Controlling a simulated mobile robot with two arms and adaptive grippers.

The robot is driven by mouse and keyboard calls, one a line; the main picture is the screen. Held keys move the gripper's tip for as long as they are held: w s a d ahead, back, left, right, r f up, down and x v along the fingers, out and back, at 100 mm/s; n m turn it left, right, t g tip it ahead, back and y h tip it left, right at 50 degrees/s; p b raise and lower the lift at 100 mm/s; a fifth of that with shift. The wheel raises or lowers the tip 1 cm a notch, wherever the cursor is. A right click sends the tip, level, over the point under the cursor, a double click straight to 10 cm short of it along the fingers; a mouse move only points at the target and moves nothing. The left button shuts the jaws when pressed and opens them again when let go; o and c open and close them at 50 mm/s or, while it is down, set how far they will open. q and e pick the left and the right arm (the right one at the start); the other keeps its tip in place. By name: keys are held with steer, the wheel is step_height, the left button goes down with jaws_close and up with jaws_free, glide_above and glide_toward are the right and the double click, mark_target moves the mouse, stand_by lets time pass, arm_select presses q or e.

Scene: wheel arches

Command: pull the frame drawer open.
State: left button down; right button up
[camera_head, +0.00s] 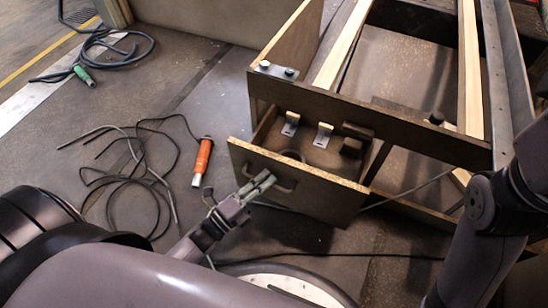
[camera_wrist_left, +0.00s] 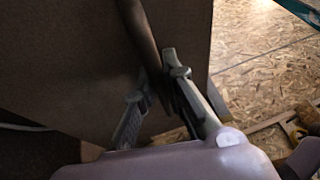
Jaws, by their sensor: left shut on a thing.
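The frame drawer (camera_head: 325,196) is a brown wooden box low in the frame. It stands partly open, with its inside visible from above. Its front carries a dark bar handle (camera_head: 286,187), which also shows in the left wrist view (camera_wrist_left: 140,35). My left gripper (camera_head: 268,180) is at the drawer front and shut on the handle. In the left wrist view its two fingers (camera_wrist_left: 160,92) lie on either side of the bar. My right arm shows at the right edge, but its gripper is out of view.
The wooden frame (camera_head: 370,122) stands above and behind the drawer. Small metal brackets (camera_head: 290,124) and dark blocks sit inside the drawer. An orange-handled tool (camera_head: 203,158) and loose black cables (camera_head: 130,180) lie on the floor to the left. A round pale-rimmed thing (camera_head: 300,280) lies in front.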

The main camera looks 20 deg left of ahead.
arm_select(q)
steer(key=shift+s+p, duration=0.4)
steer(key=shift+s, duration=1.65)
steer(key=c, duration=1.7)
jaws_free()
steer(key=shift+o, duration=0.2)
steer(key=shift+a, duration=0.1)
steer(key=v, duration=1.2)
